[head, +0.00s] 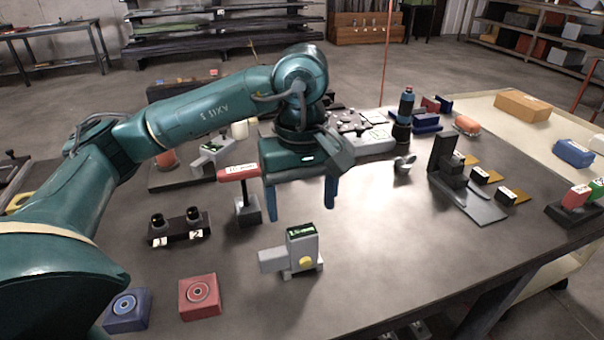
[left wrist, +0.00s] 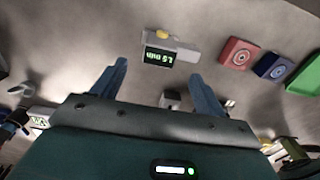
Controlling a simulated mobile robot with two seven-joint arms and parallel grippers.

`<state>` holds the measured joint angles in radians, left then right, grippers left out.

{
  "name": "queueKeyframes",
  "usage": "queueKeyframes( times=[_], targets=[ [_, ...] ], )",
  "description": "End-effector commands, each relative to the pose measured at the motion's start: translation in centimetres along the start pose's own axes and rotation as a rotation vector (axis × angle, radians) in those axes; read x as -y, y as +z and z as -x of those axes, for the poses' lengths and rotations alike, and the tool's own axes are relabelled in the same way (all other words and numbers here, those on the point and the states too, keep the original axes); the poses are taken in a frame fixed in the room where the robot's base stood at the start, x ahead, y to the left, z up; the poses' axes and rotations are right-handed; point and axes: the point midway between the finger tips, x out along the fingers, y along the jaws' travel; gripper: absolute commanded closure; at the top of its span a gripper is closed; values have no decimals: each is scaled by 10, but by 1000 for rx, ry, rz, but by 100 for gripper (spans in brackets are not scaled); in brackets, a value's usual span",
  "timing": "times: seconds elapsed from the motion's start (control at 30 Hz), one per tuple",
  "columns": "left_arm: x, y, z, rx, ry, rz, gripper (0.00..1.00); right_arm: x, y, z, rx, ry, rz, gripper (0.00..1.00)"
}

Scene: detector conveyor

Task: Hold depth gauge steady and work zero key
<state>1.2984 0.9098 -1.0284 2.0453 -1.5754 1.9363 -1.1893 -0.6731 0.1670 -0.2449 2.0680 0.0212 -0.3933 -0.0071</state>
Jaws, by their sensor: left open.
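The depth gauge (head: 290,255) is a small grey device with a green lit display and a yellow round key (head: 306,262) on its side. It stands on the table's near middle. In the left wrist view the gauge (left wrist: 180,46) shows its lit digits and the yellow key (left wrist: 161,35); the digits are hard to read. My left gripper (head: 300,203) hangs over the table behind the gauge, apart from it. Its blue fingers are spread with nothing between them, also in the left wrist view (left wrist: 160,80). My right gripper is not in view.
A red-topped stand (head: 240,190) is close left of my left gripper. A black two-post block (head: 178,228), a red block (head: 199,296) and a blue block (head: 127,310) lie left of the gauge. A black angled fixture (head: 462,190) stands right. The table right of the gauge is clear.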

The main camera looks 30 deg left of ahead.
Motion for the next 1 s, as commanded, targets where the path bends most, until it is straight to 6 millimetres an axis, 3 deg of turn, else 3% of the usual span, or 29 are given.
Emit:
queueKeyframes(
  times=[0.2,0.4,0.8,1.0],
  targets=[
    [1,0,-41,3,-4,0,27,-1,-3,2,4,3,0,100],
    [0,0,-65,2,-1,0,27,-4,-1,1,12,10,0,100],
    [0,0,-73,2,1,0,27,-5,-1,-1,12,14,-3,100],
    [0,0,-73,2,1,0,42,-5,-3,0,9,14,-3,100]
  ],
)
